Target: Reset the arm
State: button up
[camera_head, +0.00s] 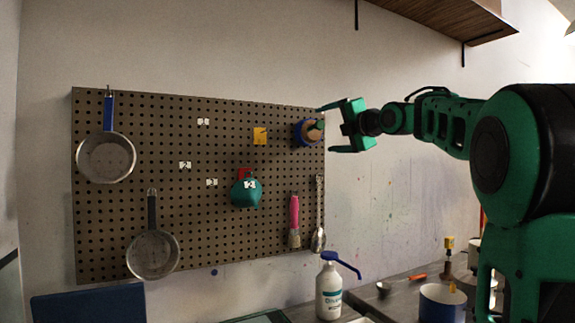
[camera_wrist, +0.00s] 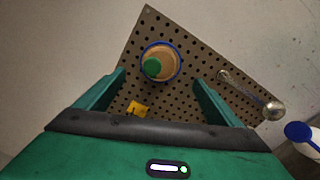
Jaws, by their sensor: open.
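My gripper (camera_head: 335,128) is green and open, in front of the right edge of the pegboard in the head view. Its two fingers also show spread apart in the wrist view (camera_wrist: 160,92), with nothing between them touching. A round blue-rimmed item (camera_head: 305,132) with a tan inside and a green part hangs near the board's upper right corner, just left of my fingertips. In the wrist view this item (camera_wrist: 167,62) lies ahead of the fingers, and the gripper looks apart from it. My arm (camera_head: 440,122) reaches in from the right.
The pegboard (camera_head: 220,235) carries two pans (camera_head: 106,158) (camera_head: 153,255), a teal item (camera_head: 246,193), a pink-handled brush (camera_head: 294,215) and a spoon (camera_head: 319,215). A pump bottle (camera_head: 329,290) and a blue-white container (camera_head: 441,302) stand below. A wooden shelf (camera_head: 455,18) is above. Bare wall lies right of the board.

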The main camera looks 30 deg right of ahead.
jog(key=s+f+m+g+h, duration=0.1)
jog(key=s+f+m+g, duration=0.3)
jog(key=f, duration=0.6)
jog(key=s+f+m+g, duration=0.2)
jog(key=s+f+m, duration=0.3)
jog(key=f, duration=0.4)
jog(key=s+f+m+g+h, duration=0.1)
jog(key=s+f+m+g, duration=0.25)
jog(key=f+m, duration=0.45)
jog(key=s+a+f+m+g, duration=0.2)
jog(key=s+f+m+g, duration=0.1)
jog(key=s+f, duration=0.5)
jog(key=s+a+f+m+g+y, duration=0.1)
jog(key=s+a+f+m+g, duration=0.1)
jog(key=s+f+m, duration=0.3)
jog(key=s+a+f+m+g, duration=0.3)
jog(key=s+a+f+m, duration=0.1)
jog(key=s+f, duration=0.9)
jog(key=s, duration=0.4)
jog(key=shift+g+y, duration=0.3)
jog(key=shift+g, duration=0.05)
jog(key=shift+a, duration=0.1)
jog(key=shift+w+f, duration=0.3)
jog(key=shift+w, duration=0.35)
